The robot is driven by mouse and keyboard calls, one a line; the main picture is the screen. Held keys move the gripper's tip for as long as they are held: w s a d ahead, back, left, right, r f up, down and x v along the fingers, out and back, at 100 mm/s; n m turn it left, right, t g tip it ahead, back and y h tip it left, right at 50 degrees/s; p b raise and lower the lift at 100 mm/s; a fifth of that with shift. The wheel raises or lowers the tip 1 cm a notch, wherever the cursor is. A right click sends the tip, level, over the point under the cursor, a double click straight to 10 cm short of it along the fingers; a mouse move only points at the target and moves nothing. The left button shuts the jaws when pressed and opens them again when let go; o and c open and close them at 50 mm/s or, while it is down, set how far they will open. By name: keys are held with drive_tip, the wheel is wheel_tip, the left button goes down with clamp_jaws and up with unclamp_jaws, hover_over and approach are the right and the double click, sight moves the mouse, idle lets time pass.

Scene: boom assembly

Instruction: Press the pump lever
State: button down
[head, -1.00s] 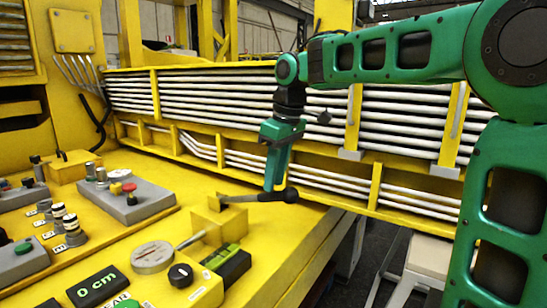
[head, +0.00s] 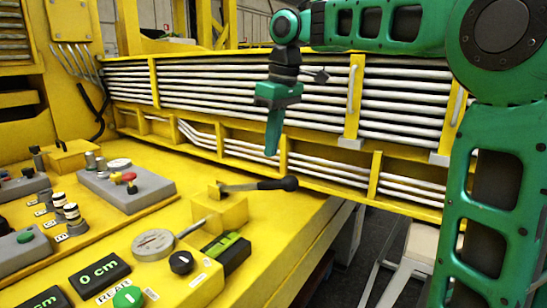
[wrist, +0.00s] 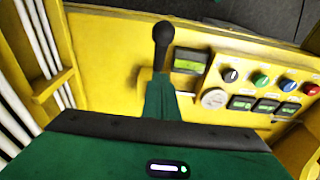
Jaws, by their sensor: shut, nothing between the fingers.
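The pump lever (head: 262,185) is a dark rod with a black ball end. It is mounted on a yellow block (head: 222,211) on the yellow console and points right, roughly level. My green gripper (head: 272,143) is shut and empty. Its fingers point down, and in the head view their tips are above the lever, with a visible gap.
A round gauge (head: 154,243), a black knob (head: 181,262) and a green display (head: 226,246) sit near the block. A grey button box (head: 126,187) stands at left. Behind my gripper, yellow framing holds rows of white pipes (head: 210,90). The console's edge is right of the lever.

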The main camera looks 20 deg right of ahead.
wheel_tip(320, 180, up, 8)
drive_tip(key=w+d, duration=0.1)
drive_tip(key=d, duration=0.1)
drive_tip(key=shift+g, duration=0.4)
idle(0.4)
wheel_tip(320, 180, down, 7)
drive_tip(key=a, duration=0.1)
drive_tip(key=shift+w, duration=0.25)
idle(0.9)
drive_tip(key=shift+f, duration=0.3)
